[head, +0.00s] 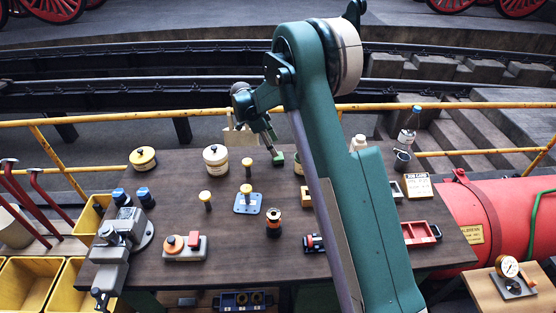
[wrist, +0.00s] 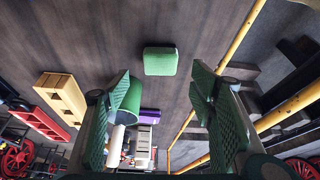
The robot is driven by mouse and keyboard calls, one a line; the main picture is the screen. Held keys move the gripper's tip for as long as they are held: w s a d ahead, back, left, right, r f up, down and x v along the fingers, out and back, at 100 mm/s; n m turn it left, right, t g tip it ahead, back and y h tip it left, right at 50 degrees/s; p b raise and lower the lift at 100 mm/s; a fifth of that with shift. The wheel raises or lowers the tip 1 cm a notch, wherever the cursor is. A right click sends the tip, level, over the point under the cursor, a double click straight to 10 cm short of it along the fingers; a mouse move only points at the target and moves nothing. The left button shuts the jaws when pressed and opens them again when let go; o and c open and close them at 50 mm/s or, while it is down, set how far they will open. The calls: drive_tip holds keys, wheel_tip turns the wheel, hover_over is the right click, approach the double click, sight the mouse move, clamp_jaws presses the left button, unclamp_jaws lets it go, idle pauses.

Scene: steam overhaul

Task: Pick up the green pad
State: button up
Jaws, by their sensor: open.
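The green pad (wrist: 160,61) is a small rounded block lying on the dark wooden tabletop, in the upper middle of the wrist view. My gripper (wrist: 161,88) is open, with its green ribbed fingers wide apart at left and right. The pad shows beyond the fingertips, centred between them, and nothing is held. In the head view my gripper (head: 268,138) hangs over the back middle of the table. A small green patch shows at its lower end there; I cannot tell whether it is the pad or a fingertip.
A green can (wrist: 130,98) stands close to the left finger in the wrist view, with a wooden block (wrist: 61,97) and a red tray (wrist: 38,122) farther left. A yellow rail (head: 210,113) runs along the table's back edge. A white jar (head: 215,160) stands left of my gripper.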

sight(279, 156)
drive_tip(key=shift+f, duration=0.1)
drive_tip(key=shift+x, duration=1.2)
drive_tip(key=shift+d+f, duration=0.1)
drive_tip(key=shift+p+x, duration=0.4)
drive_tip(key=shift+x, duration=2.1)
drive_tip(key=c, duration=1)
